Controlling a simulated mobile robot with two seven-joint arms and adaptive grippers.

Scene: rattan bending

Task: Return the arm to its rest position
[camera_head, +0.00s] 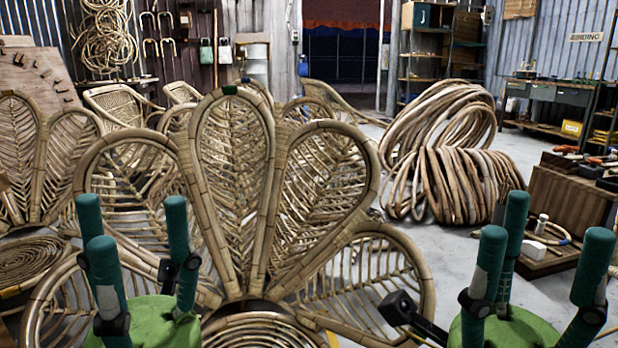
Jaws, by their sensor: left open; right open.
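My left gripper (130,225) is at the lower left, with teal fingers standing up from a green palm. Its fingers are spread, with nothing between them. My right gripper (545,225) is at the lower right, also with its teal fingers spread and empty. Both point upward, and the bottom edge of the picture cuts off their palms. The rattan chair with a petal-shaped back (233,175) stands between and behind them. The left fingers overlap part of the chair in the picture; I cannot tell whether they touch it.
A black block-ended piece (398,308) shows at the chair's lower right. A large pile of bent rattan hoops (450,165) lies on the floor behind. A brown wooden box (565,205) and a workbench (545,93) stand at the right.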

